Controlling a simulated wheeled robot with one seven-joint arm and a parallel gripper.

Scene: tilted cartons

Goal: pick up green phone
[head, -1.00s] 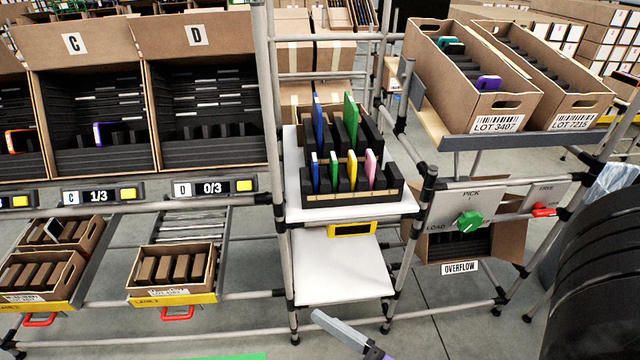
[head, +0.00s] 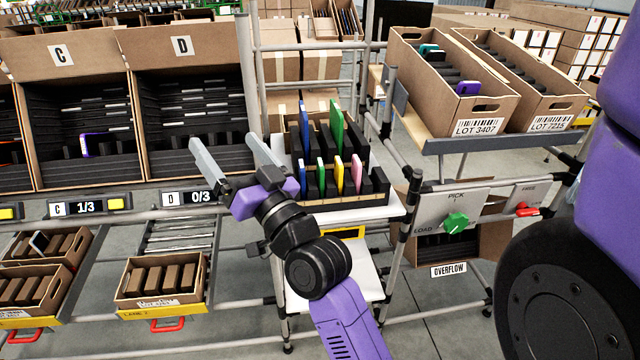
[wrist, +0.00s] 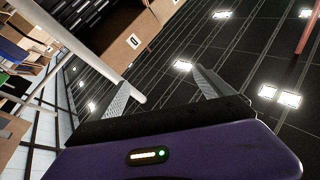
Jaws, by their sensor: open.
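A tall green phone (head: 337,126) stands upright in the back row of a black slotted rack (head: 378,184), right of a tall blue phone (head: 304,128). A smaller green phone (head: 321,176) stands in the front row, between a small blue phone and a yellow one (head: 340,174). A pink phone (head: 356,174) is at the right of that row. My gripper (head: 222,141) is open and empty, left of the rack and apart from it, its fingers pointing up in the head view. The wrist view shows both fingers (wrist: 160,86) with nothing between them.
The rack sits on a white shelf (head: 396,209) in a grey pipe frame. Carton D (head: 190,45) is behind and left of my gripper. A carton marked LOT 3407 (head: 478,128), right, holds a teal item (head: 430,50) and a purple phone (head: 467,88).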

